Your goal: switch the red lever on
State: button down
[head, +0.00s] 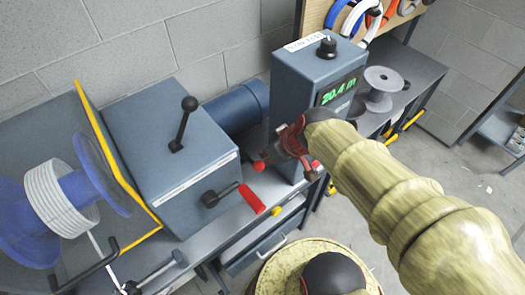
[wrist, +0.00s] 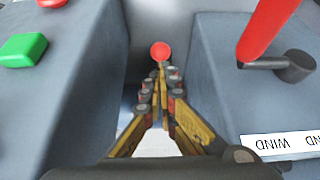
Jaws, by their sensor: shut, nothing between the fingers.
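The red lever has a bright red handle (head: 250,198) on a dark pivot at the front of the left blue-grey box. In the head view the handle points right and slightly down. It also shows in the wrist view as a red handle (wrist: 268,25) at upper right, beside an upside-down label reading WIND. My gripper (head: 286,148) is above and right of the lever in the head view, apart from it. In the wrist view its fingers (wrist: 161,68) are together and empty, over the gap between two boxes. A small red round thing (wrist: 161,51) shows at the fingertips; I cannot tell what it is.
The left box (head: 165,150) carries a black-knobbed stick (head: 184,122). The counter box (head: 300,85) with a green display stands close to my gripper. Green (wrist: 22,49) and red (wrist: 52,3) buttons show at left in the wrist view. A cable spool (head: 60,205) is at far left.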

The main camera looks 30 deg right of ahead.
jog(key=s+r, duration=0.1)
jog(key=s, duration=0.2)
jog(key=s+d+r+p, duration=0.1)
jog(key=s, duration=0.1)
jog(key=shift+r, duration=0.3)
jog(key=s+a+r+m+h, duration=0.1)
jog(key=s+a+r+m, duration=0.1)
jog(key=r, duration=0.6)
jog(key=s+a, duration=0.1)
jog(key=a, duration=0.1)
jog(key=shift+a+r, duration=0.35)
jog(key=shift+a, duration=0.05)
dwell(1.0)
